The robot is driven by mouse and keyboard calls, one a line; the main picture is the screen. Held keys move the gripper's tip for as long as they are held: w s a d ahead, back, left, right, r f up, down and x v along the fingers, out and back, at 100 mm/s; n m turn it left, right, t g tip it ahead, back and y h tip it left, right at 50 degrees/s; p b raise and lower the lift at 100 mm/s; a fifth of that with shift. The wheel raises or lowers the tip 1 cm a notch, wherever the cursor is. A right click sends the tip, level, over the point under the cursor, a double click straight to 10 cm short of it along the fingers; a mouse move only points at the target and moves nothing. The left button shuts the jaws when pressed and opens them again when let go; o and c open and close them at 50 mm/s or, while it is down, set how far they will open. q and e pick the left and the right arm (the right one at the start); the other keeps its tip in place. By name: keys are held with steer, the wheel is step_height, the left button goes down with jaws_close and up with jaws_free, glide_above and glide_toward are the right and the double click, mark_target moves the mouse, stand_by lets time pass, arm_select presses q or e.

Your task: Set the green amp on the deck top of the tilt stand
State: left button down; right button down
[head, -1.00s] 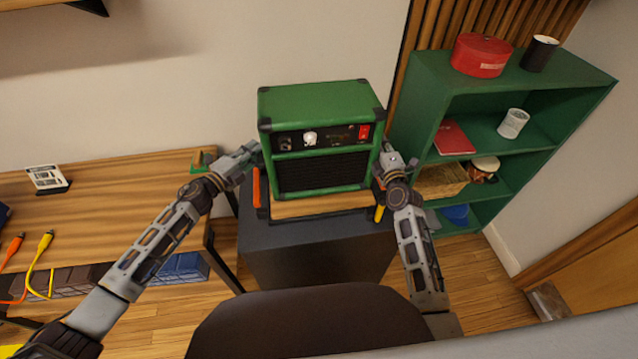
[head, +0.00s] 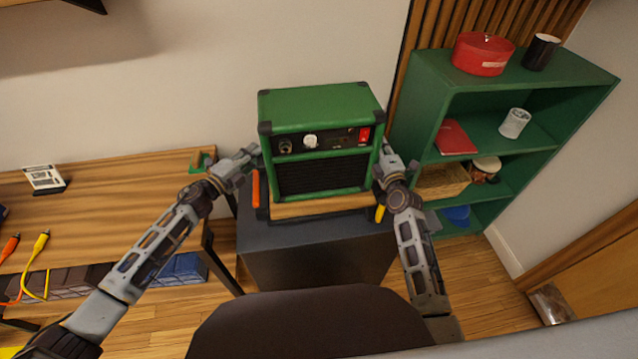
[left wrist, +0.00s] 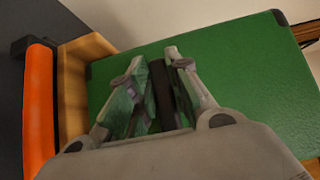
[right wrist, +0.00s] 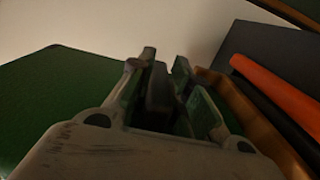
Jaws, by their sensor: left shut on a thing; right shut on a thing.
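The green amp (head: 320,110) is upright in the head view, front panel towards me, over the wooden deck top (head: 320,207) of the tilt stand. I cannot tell whether its underside touches the deck. My left gripper (head: 256,158) is at the amp's left side, shut on a dark side handle (left wrist: 161,92). My right gripper (head: 381,163) is at the right side, shut on a dark piece (right wrist: 158,90) there. The stand has an orange part (head: 256,188) at the left and a yellow one (head: 380,213) at the right. The deck is mostly hidden under the amp.
The stand is on a dark cabinet (head: 310,250). A wooden bench (head: 120,205) is at the left. A green shelf (head: 540,75) with a red pot (head: 482,55) and a dark cup (head: 540,52) is at the right.

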arm_select(q)
steer(key=shift+w, duration=0.1)
steer(key=c, duration=1.7)
jaws_free()
steer(key=shift+f, duration=0.25)
steer(key=shift+c, duration=0.2)
arm_select(e)
steer(key=c, duration=1.7)
jaws_free()
steer(key=shift+f, duration=0.3)
steer(key=shift+c, duration=0.2)
arm_select(q)
steer(key=o, duration=0.4)
steer(key=shift+s+r, duration=0.15)
steer(key=shift+s, duration=0.1)
arm_select(e)
steer(key=o, duration=0.4)
steer(key=shift+s+r, duration=0.15)
arm_select(q)
steer(key=shift+o, duration=0.7)
steer(key=shift+w, duration=0.1)
steer(key=o, duration=0.7)
steer(key=shift+a, duration=0.15)
steer(key=shift+v, duration=5.95)
